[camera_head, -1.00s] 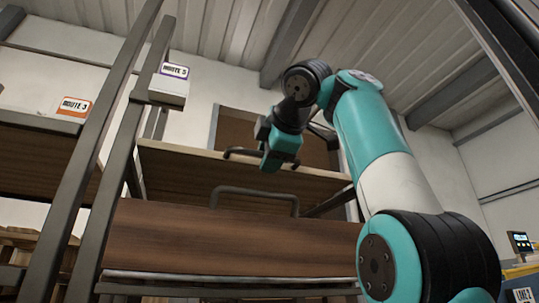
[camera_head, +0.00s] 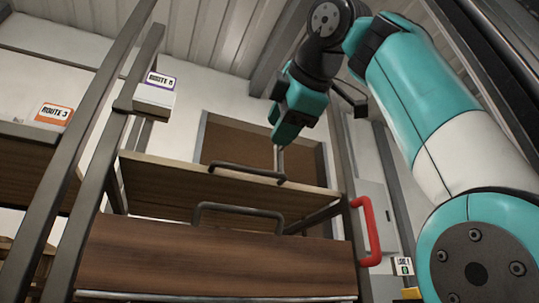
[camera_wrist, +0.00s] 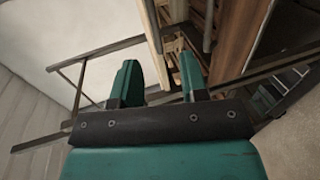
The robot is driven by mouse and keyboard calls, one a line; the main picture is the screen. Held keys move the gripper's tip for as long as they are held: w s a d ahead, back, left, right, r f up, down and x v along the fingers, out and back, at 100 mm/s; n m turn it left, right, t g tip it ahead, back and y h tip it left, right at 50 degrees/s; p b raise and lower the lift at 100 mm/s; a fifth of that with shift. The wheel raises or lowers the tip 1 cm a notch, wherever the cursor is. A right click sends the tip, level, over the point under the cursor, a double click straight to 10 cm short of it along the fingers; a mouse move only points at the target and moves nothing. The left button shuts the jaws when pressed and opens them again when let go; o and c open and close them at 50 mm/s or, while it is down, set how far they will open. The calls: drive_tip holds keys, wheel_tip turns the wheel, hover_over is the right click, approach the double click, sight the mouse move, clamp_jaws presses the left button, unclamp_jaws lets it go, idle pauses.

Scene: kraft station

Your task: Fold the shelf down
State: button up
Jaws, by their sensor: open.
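The upper wooden shelf (camera_head: 175,180) stands out from the rack in the head view. A dark bar handle (camera_head: 235,170) runs along its front edge. A brown wooden panel (camera_head: 190,255) with a dark looped handle (camera_head: 205,208) is below it. My gripper (camera_head: 279,160) points down at the right end of the upper handle; I cannot tell whether it touches. In the wrist view my gripper (camera_wrist: 160,78) has its two teal fingers apart, with nothing held between them. Wooden boards (camera_wrist: 238,30) and a grey bar (camera_wrist: 208,25) show beyond the fingers.
Grey rack posts (camera_head: 85,190) stand at the left, with a ROUTE 3 label (camera_head: 53,114) and a ROUTE 5 label (camera_head: 160,80). A red handle (camera_head: 372,235) is right of the panel. A brown framed board (camera_head: 235,140) is on the wall behind.

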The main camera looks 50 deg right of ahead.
drive_tip(key=shift+p+v, duration=0.5)
drive_tip(key=shift+v, duration=1.9)
